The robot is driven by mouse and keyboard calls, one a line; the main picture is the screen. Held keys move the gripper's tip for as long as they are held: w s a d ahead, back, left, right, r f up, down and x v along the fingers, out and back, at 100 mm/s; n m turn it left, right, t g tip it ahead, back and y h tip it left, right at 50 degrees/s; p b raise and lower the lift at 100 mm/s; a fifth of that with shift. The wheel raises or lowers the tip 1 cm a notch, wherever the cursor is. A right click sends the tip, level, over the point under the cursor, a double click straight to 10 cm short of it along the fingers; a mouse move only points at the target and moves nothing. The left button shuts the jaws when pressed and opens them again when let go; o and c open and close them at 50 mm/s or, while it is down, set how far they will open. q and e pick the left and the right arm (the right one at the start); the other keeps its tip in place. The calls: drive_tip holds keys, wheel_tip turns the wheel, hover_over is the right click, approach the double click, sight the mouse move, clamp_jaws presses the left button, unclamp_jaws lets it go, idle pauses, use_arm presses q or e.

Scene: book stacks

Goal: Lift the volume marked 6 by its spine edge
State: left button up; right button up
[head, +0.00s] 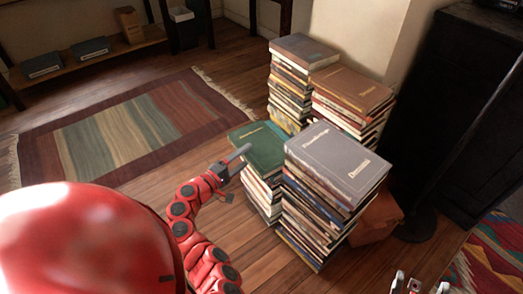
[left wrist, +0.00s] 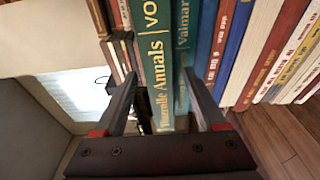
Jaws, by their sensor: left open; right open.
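A green book (head: 262,152) lies flat on top of the front left stack in the head view. In the left wrist view a teal spine reading "Annals" and "VO" (left wrist: 152,62) and a second teal spine reading "Valmar" (left wrist: 184,45) stand side by side. No number 6 is readable on any spine. My left gripper (head: 238,163) is at the left side of the green-topped stack. It is open in the left wrist view (left wrist: 160,80), with its fingers on either side of the teal spines; contact cannot be told. My right gripper (head: 418,285) is open at the bottom right, partly cut off.
A tall stack with a grey book (head: 338,158) on top stands close to the right. Two more stacks (head: 303,50) (head: 352,86) stand behind. A dark cabinet (head: 430,110) is at the right. A striped rug (head: 125,125) and open floor lie left.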

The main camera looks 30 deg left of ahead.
use_arm(q)
clamp_jaws()
idle(0.3)
idle(1.1)
